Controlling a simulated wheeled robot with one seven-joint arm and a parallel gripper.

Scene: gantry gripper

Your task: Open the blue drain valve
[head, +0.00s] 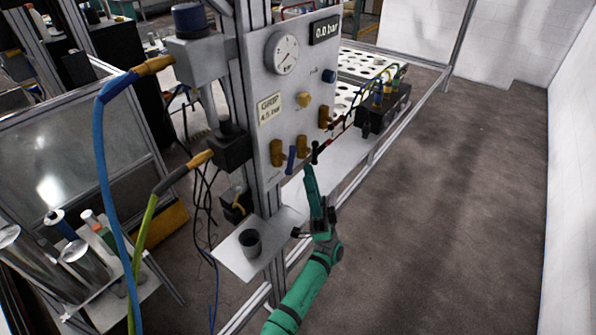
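A blue handle (291,160) hangs nearly upright low on the grey panel, between two brass valve bodies, the left one (277,152) and the middle one (302,146). It looks like the drain valve's lever, but its label is too small to read. A blue knob (329,75) sits higher on the panel, at the right. My gripper (315,152) is the small dark end of my green arm, just right of the blue handle and apart from it in the picture. Its fingers are too small to tell open from shut, and contact with the panel parts is unclear.
A small shelf (236,262) with a dark cup (250,243) stands left of my arm. Floor at right is clear.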

